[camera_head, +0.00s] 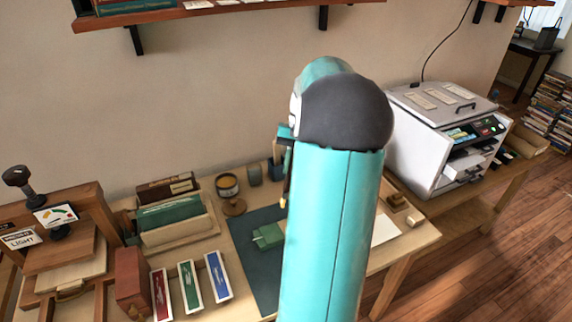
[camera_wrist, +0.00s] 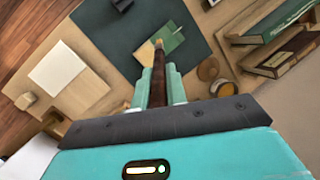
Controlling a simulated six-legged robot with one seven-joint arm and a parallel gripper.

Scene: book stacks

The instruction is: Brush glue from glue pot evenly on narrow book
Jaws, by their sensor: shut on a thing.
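My gripper (camera_wrist: 158,90) is shut on a dark-handled brush (camera_wrist: 154,78), whose pale tip points away from the jaws. In the wrist view the tip overlaps the edge of a small green book (camera_wrist: 172,36); I cannot tell if it touches. The book also shows in the head view (camera_head: 268,237), lying on a dark green mat (camera_head: 250,222). The glue pot (camera_head: 228,186), round with a yellowish top, stands left of the mat near the wall. In the head view my arm hides most of the gripper; only a bit of the brush shows beside it.
A round wooden piece (camera_head: 235,207) is beside the pot, and a grey cup (camera_head: 254,174) stands behind. Books in a wooden holder (camera_head: 178,225), red, green and blue narrow boxes (camera_head: 190,287) and a wooden press (camera_head: 65,240) fill the left. A white machine (camera_head: 415,140) stands right.

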